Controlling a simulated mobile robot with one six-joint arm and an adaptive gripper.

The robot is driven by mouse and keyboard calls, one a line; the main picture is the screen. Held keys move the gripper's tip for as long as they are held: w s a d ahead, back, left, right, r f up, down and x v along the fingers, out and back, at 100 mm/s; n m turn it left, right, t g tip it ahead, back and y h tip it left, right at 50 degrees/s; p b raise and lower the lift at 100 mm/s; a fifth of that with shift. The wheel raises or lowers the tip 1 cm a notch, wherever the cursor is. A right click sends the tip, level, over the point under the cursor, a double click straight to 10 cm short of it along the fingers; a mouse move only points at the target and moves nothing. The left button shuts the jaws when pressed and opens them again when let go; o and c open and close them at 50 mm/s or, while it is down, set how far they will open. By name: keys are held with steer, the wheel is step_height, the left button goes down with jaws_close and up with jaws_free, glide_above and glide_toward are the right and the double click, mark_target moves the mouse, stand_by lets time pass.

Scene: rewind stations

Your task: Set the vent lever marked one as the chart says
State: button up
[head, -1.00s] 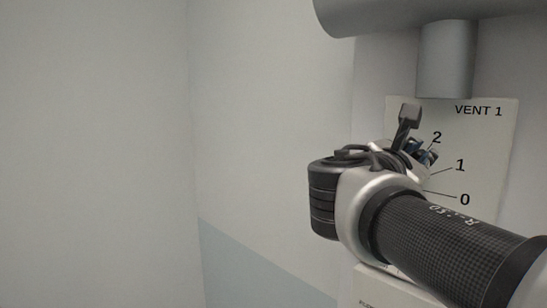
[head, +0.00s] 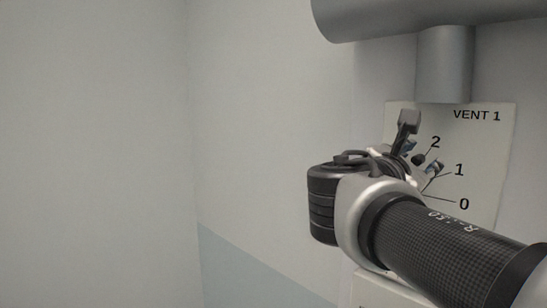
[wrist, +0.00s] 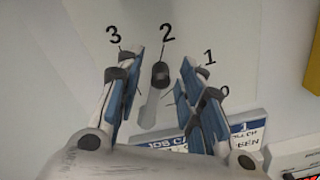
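The vent lever has a black knob (wrist: 160,75) on a grey arm and points at about mark 2 on the white VENT 1 plate (head: 476,135). In the wrist view the plate shows marks 3, 2, 1 and part of 0. My gripper (wrist: 158,66) is open, with one blue-padded finger on each side of the lever. A gap shows between each pad and the knob. In the head view the knob (head: 418,159) shows between the fingertips; my wrist hides the rest of the lever. No chart is readable in full.
A card partly reading "JOB CA" (wrist: 168,145) is below the plate, half hidden by my gripper. A yellow object (wrist: 313,60) is at the right edge. A grey pipe (head: 445,65) comes down above the plate. Bare wall (head: 270,150) lies to the left.

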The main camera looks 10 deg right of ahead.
steer(key=v, duration=1.2)
steer(key=s+d+f+m+g+y+b, duration=0.2)
steer(key=s+f+m+y+b, duration=0.1)
steer(key=f, duration=0.9)
steer(key=s+d+f+m+g+y+b, duration=0.1)
steer(key=s+f+m+g+y+b, duration=0.2)
steer(key=f, duration=0.9)
steer(key=s+a+f+m+y+b, duration=0.2)
steer(key=s+a+f+m+y, duration=0.2)
steer(key=f, duration=0.6)
steer(key=s+a+f+m+g+y+b, duration=0.1)
steer(key=s+a+f+m+y, duration=0.3)
steer(key=f+m, duration=0.5)
steer(key=shift+s+a+f+m+b, duration=0.3)
steer(key=shift+s+a+f+b, duration=0.25)
steer(key=shift+a+f+b, duration=0.45)
steer(key=shift+a+r, duration=0.15)
steer(key=shift+r, duration=0.05)
